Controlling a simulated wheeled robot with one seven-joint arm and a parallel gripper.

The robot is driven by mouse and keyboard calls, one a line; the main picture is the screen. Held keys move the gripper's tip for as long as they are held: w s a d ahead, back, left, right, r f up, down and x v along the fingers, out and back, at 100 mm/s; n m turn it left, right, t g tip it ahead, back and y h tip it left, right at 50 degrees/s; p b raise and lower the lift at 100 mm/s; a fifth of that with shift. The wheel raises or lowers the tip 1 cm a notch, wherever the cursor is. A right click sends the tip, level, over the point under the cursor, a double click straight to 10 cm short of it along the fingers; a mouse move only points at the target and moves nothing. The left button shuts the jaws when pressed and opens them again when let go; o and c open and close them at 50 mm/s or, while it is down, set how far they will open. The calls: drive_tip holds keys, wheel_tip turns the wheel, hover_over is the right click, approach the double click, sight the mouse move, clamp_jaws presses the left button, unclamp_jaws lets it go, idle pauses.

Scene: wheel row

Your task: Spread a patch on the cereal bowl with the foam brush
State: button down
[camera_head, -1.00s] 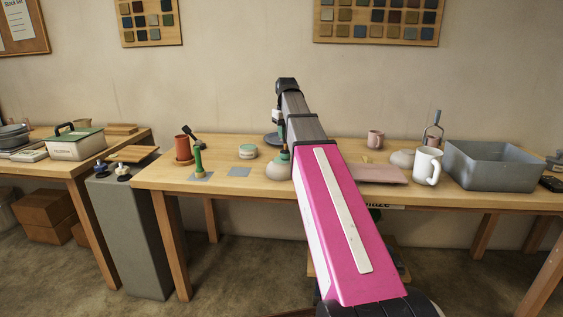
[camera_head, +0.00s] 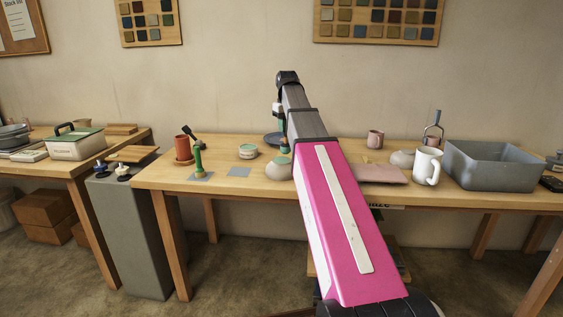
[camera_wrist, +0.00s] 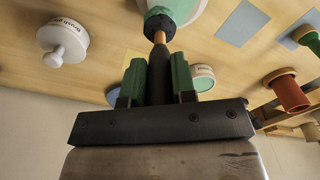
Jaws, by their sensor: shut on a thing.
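The cereal bowl (camera_head: 276,172) is a pale rounded form at the front of the middle table, partly hidden behind my arm. A green patch (camera_head: 284,161) shows on its upper side. The bowl and its green area also show at the top edge of the wrist view (camera_wrist: 192,8). My gripper (camera_wrist: 158,80) has green fingers shut on the dark handle of the foam brush (camera_wrist: 158,52). The brush has an orange collar and a dark round head, which overlaps the green area in the wrist view. I cannot tell whether the head touches the bowl.
A round tin (camera_head: 248,152), a grey tile (camera_head: 239,172) and a terracotta cup (camera_head: 183,150) stand left of the bowl. A blue-grey plate (camera_head: 272,139) lies behind it. A pink board (camera_head: 378,173), white mug (camera_head: 427,166) and grey bin (camera_head: 492,165) are to the right.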

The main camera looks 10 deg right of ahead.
drive_tip(key=shift+r, duration=0.15)
drive_tip(key=shift+r, duration=2.4)
drive_tip(key=shift+s, duration=0.15)
